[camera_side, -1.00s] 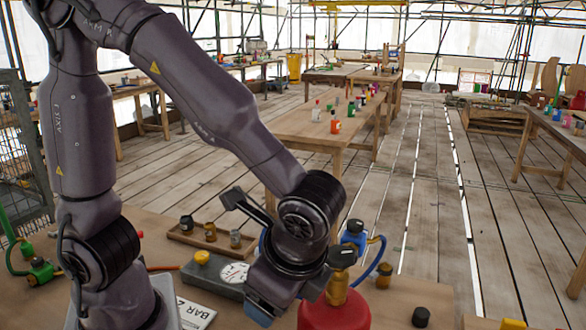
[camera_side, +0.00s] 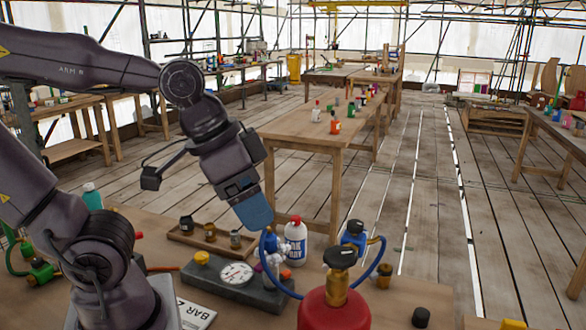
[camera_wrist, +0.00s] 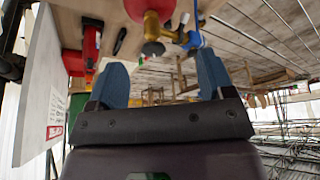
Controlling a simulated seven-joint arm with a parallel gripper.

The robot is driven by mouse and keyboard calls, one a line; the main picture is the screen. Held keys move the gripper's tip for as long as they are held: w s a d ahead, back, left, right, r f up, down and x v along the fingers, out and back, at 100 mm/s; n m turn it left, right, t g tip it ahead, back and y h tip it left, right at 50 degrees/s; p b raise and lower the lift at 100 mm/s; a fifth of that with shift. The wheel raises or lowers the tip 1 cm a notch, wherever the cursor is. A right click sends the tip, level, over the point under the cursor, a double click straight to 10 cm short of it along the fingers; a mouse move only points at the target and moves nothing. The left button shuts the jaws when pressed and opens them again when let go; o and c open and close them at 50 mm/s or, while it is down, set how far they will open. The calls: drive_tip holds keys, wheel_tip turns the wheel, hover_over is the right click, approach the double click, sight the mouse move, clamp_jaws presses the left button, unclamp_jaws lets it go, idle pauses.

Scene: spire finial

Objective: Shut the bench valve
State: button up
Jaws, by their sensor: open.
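Several valve-like fittings show, and I cannot tell for sure which is the bench valve. A red cylinder (camera_side: 335,312) stands at the front of the bench with a brass valve (camera_side: 337,288) and black handwheel (camera_side: 341,257) on top. The handwheel also shows in the wrist view (camera_wrist: 153,48), upper middle. A small green fitting with a red part (camera_side: 40,271) sits at the far left. My gripper (camera_side: 256,219) points down above the bench, left of and higher than the handwheel. In the wrist view its blue fingers (camera_wrist: 161,76) are apart, with nothing held.
A grey block with a gauge (camera_side: 237,273) and yellow knob lies left of the cylinder. A wooden tray with small jars (camera_side: 210,235) is behind it. A white bottle (camera_side: 296,241) and blue canister (camera_side: 354,236) with a blue hose stand near the gripper.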

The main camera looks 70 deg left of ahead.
drive_tip(key=w+a+f+n+g, duration=0.1)
drive_tip(key=w+a+f+n, duration=0.2)
drive_tip(key=w+a+n, duration=0.2)
drive_tip(key=w+a+f+n+g, duration=0.2)
drive_tip(key=w+a+n, duration=0.4)
drive_tip(key=a+n, duration=0.5)
drive_tip(key=w+a+f+n+g, duration=0.2)
drive_tip(key=w+a+f+n, duration=0.1)
drive_tip(key=w+a+n, duration=0.3)
drive_tip(key=shift+w+a+f+n+y, duration=0.3)
drive_tip(key=shift+a+n, duration=0.7)
drive_tip(key=shift+a, duration=1.3)
drive_tip(key=shift+s+f, duration=0.1)
